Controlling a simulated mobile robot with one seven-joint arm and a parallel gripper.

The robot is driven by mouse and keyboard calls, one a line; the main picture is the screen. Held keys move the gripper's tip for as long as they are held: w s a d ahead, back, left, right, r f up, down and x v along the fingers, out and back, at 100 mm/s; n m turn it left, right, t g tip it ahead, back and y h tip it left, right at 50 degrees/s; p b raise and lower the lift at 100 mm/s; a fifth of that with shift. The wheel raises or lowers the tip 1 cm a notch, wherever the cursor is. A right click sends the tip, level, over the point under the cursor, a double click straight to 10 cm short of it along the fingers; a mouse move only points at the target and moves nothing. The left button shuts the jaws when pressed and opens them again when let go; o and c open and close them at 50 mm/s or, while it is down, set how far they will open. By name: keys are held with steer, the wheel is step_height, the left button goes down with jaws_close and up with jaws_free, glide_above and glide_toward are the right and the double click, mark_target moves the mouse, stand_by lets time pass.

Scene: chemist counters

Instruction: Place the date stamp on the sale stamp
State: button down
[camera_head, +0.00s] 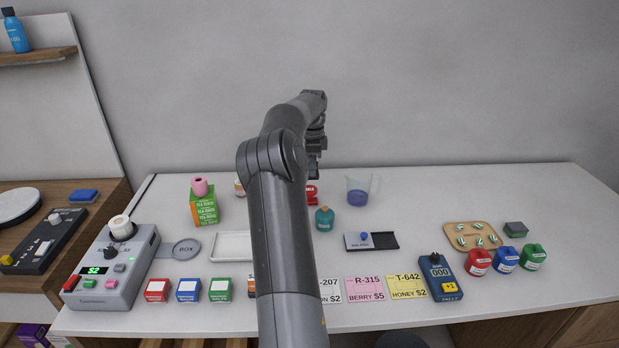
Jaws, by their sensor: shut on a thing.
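My gripper (316,150) is at the back of the white counter, pointing down and partly hidden behind my arm. It is shut on a small dark thing (313,173), too small and dark to tell whether it is the date stamp. A red thing with white lettering (312,194), perhaps the sale stamp, stands on the counter just below. The held thing appears above it; I cannot tell whether they touch.
A teal bottle (324,219) and a clear beaker (361,189) stand close to the right. A dark tray with a blue knob (371,241) lies in front. A white tray (231,246) is partly behind my arm. Bare counter (530,195) lies at the back right.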

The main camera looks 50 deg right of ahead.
steer(key=shift+w+a+f, duration=0.1)
steer(key=shift+w+f, duration=0.25)
steer(key=shift+w, duration=0.15)
steer(key=shift+f, duration=1.9)
steer(key=shift+f, duration=0.15)
steer(key=c, duration=1.1)
jaws_free()
steer(key=shift+c, duration=0.2)
